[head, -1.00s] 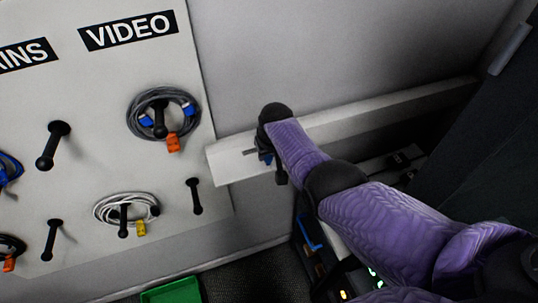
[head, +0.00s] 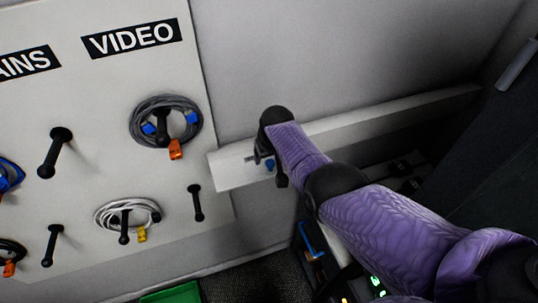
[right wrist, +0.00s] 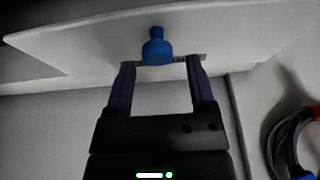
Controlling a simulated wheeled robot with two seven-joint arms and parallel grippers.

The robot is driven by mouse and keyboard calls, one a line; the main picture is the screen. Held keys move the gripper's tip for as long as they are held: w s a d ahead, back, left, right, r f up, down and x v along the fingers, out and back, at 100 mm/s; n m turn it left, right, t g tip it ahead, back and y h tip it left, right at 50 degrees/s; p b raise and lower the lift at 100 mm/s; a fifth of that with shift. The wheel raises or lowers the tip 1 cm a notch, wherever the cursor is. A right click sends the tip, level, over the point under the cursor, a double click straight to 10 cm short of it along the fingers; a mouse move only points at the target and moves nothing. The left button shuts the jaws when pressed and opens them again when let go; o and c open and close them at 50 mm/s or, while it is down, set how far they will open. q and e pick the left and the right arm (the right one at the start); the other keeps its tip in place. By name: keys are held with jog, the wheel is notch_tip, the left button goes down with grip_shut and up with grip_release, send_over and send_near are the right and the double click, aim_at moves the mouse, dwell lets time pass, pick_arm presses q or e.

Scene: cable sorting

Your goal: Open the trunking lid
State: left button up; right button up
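The trunking (head: 390,112) is a long white channel along the wall, with its pale front face (head: 232,171) showing at the left end. A blue knob (right wrist: 156,50) stands on a small metal plate on that face, and a bit of blue shows in the head view (head: 270,165). My right gripper (right wrist: 160,68) is open, its two dark fingers apart on either side of the knob, near the plate. A gap shows between each finger and the knob. Whether the fingertips touch the plate is unclear. The lid looks shut. My left gripper is out of view.
A white board (head: 95,130) at the left bears black pegs, a grey cable coil (head: 190,104) and a white coil (head: 101,216). A dark cabinet (head: 500,165) stands at the right. A green bin (head: 172,293) is below.

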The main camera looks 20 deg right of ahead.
jog(key=shift+s+r, duration=0.1)
jog(key=shift+s, duration=0.15)
jog(key=p+v, duration=0.4)
jog(key=v, duration=0.1)
jog(key=shift+w+r+p, duration=0.1)
jog(key=shift+w+p, duration=0.1)
jog(key=shift+p, duration=0.1)
jog(key=p+v, duration=0.1)
jog(key=v, duration=0.3)
jog(key=shift+s+r, duration=0.2)
